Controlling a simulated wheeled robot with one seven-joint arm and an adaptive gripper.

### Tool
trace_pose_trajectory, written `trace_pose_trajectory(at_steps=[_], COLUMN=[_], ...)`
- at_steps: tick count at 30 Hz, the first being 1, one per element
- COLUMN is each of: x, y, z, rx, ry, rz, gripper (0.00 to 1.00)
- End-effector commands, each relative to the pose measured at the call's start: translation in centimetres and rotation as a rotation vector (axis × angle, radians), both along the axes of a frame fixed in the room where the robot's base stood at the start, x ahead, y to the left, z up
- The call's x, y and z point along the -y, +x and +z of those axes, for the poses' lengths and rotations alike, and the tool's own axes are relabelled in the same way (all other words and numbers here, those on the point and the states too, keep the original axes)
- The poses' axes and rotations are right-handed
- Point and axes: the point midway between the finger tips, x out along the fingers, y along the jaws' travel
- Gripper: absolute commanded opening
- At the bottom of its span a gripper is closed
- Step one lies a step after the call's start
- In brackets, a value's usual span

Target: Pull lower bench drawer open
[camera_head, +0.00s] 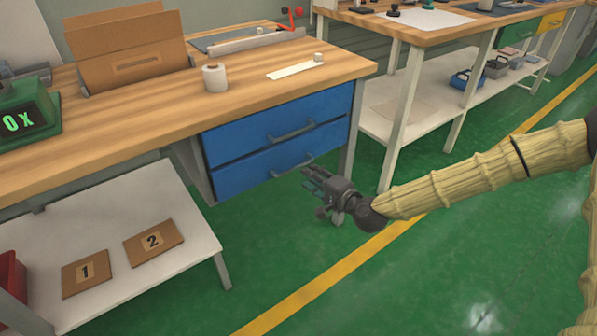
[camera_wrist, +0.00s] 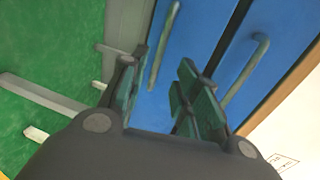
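The blue lower bench drawer (camera_head: 240,178) sits under the wooden bench top, flush with the drawer above it, so it looks shut. Its grey bar handle (camera_head: 291,168) runs along the front. My gripper (camera_head: 311,178) is in front of the right end of this handle, with its fingers toward the drawer. In the wrist view, my gripper (camera_wrist: 160,88) is open, with a clear gap between its two fingers. The lower handle (camera_wrist: 163,45) shows in line with that gap, closer to the left finger. I cannot tell whether a finger touches it.
The blue upper drawer (camera_head: 250,133) has its own handle (camera_head: 291,132), also seen right of the fingers in the wrist view (camera_wrist: 245,72). A bench leg (camera_head: 351,130) stands right of the drawers. A second workbench (camera_head: 440,25) stands behind. The green floor around my gripper is clear.

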Motion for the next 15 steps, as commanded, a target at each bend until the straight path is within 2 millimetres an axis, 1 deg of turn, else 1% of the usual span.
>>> trace_pose_trajectory(at_steps=[1,3,9,15], x=[-0.6,-1.3,-3.0,-4.1], y=[0.7,1.6,3.9,5.3], z=[-0.4,-0.6,-1.3,-1.6], rx=[0.001,0.001,0.000,-0.001], ry=[-0.001,-0.001,-0.002,-0.002], rz=[0.001,0.002,0.002,0.002], gripper=[0.31,0.31,0.31,0.31])
